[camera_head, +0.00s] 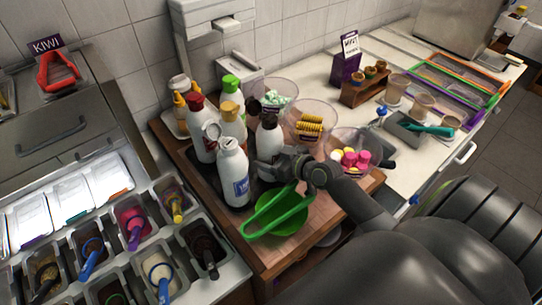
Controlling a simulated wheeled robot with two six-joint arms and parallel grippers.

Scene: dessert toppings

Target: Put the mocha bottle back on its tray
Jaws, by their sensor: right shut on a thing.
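My right gripper (268,169) comes in from the lower right and is shut at the lower body of a white bottle with a black cap (268,136). The gripper hides the bottle's base, so I cannot tell whether it touches the dark tray (265,191). No mocha label is readable. The bottle looks upright, behind and to the right of a white bottle with a blue label (234,176). Bottles with red (202,132), yellow (232,116) and green caps (230,84) stand close behind and to the left. My left gripper is out of view.
Clear bowls hold yellow pieces (310,128), pink pieces (354,159) and green pieces (274,96), close behind and right of the gripper. A green dish with green tongs (277,217) lies in front. Topping tubs (133,228) fill the lower left.

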